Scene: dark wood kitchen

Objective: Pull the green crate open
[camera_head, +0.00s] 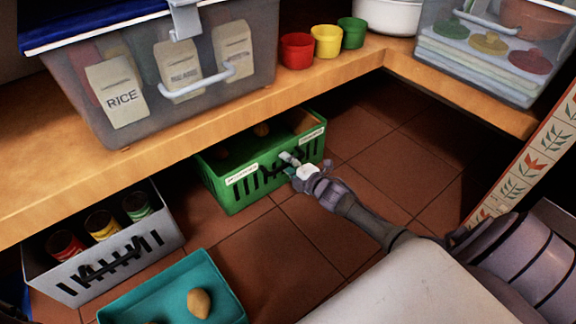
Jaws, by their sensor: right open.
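The green crate (237,198) sits on the tiled floor, partly under the wooden shelf. It has slotted walls and pale labels, and a few brownish round items show inside its shadowed interior. My right gripper (290,163) is at the crate's near wall, by the slots on its right part. Its jaws are open, and the fingertips overlap the crate's wall in the picture. I cannot tell whether they touch it. My left gripper is not in view.
A grey crate (72,283) with several cans stands at the left. A teal tray (228,298) with a potato-like item lies in front. The shelf (180,137) overhangs the crate and bears a clear bin (95,130) and coloured cups. Floor right of the crate is clear.

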